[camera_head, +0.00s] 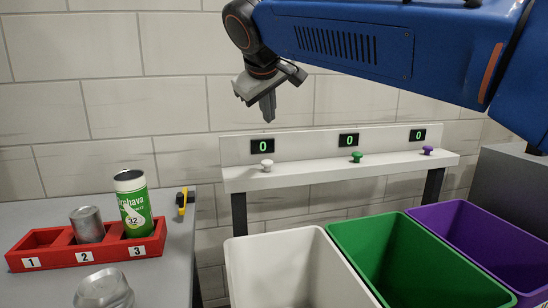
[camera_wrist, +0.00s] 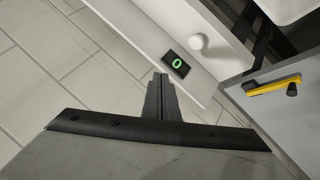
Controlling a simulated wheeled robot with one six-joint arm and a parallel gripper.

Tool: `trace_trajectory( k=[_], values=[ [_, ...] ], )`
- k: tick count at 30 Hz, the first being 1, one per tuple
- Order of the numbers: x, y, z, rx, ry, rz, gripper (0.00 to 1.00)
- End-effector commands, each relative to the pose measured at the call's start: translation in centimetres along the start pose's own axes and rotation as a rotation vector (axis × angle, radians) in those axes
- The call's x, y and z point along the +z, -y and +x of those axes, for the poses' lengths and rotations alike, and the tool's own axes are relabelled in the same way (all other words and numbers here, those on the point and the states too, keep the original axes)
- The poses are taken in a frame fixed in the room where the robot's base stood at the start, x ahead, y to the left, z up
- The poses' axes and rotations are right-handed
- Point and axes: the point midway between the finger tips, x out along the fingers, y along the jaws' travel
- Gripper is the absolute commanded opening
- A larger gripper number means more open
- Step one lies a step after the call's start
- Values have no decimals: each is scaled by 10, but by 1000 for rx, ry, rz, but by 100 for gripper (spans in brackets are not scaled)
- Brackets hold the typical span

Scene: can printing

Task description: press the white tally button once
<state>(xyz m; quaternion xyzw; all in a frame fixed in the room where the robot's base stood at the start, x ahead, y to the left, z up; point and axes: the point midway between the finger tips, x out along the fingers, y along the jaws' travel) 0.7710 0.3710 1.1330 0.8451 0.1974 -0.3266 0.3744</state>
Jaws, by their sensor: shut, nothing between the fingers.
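The white tally button (camera_head: 267,164) stands on the left part of a white shelf (camera_head: 330,173), under a small display (camera_head: 262,146) that reads 0. In the wrist view the white button (camera_wrist: 198,42) is ahead and to the right of my fingertips, beside the same display (camera_wrist: 176,63). My gripper (camera_head: 267,108) hangs above the shelf over the white button, with its fingers pointing down. Its fingers (camera_wrist: 160,84) are shut and empty, apart from the button. A green button (camera_head: 357,156) and a purple button (camera_head: 428,150) stand further right, each under a display reading 0.
White (camera_head: 290,232), green (camera_head: 345,238) and purple (camera_head: 440,205) bins stand below the shelf. On the left, a grey table (camera_head: 165,255) holds a red numbered rack (camera_head: 110,252) with two cans, another can (camera_head: 103,290) and a yellow-black tool (camera_head: 184,200).

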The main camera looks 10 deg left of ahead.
Motion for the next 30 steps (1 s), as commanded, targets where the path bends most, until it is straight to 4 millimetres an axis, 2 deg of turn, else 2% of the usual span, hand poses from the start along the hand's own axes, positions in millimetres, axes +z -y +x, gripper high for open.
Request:
trace_trajectory(
  k=[4, 17, 30],
  values=[
    [-5, 4, -1, 0, -5, -5, 0],
    [-3, 5, 1, 1, -5, -5, 0],
    [20, 28, 33, 1, -4, -7, 0]
  ],
)
